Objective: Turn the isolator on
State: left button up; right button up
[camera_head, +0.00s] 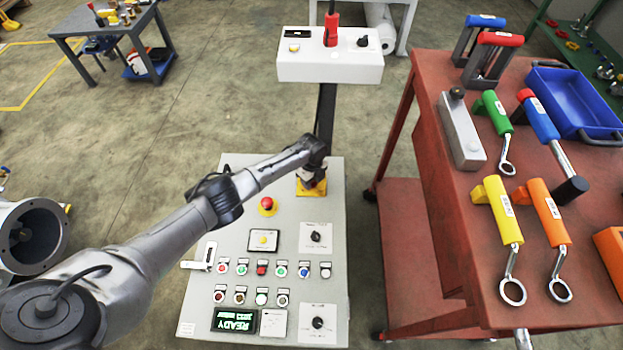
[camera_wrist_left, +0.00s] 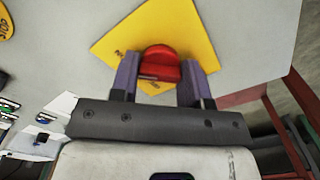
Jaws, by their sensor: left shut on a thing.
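The isolator is a red knob (camera_wrist_left: 160,66) on a yellow diamond-shaped plate, seen close up in the left wrist view. In the head view the yellow plate (camera_head: 313,189) is at the top right of the grey control panel; the knob is hidden under my gripper there. My left gripper (camera_head: 307,178) points down over the plate. In the left wrist view my left gripper (camera_wrist_left: 165,80) has one dark finger on each side of the red knob and is shut on it. My right gripper is not in view.
The control panel (camera_head: 210,300) carries a red stop button (camera_head: 267,205), several coloured buttons and dials. A white box (camera_head: 330,68) stands behind it. A red tool table (camera_head: 440,185) with wrenches is at the right. A metal flange (camera_head: 30,240) is at the left.

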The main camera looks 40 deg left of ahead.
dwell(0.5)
pick_arm(q)
jog(key=o, duration=0.9)
notch_tip(320, 180, up, 14)
jog(key=p, duration=0.7)
jog(key=shift+f+p, duration=0.1)
jog(key=shift+p, duration=0.25)
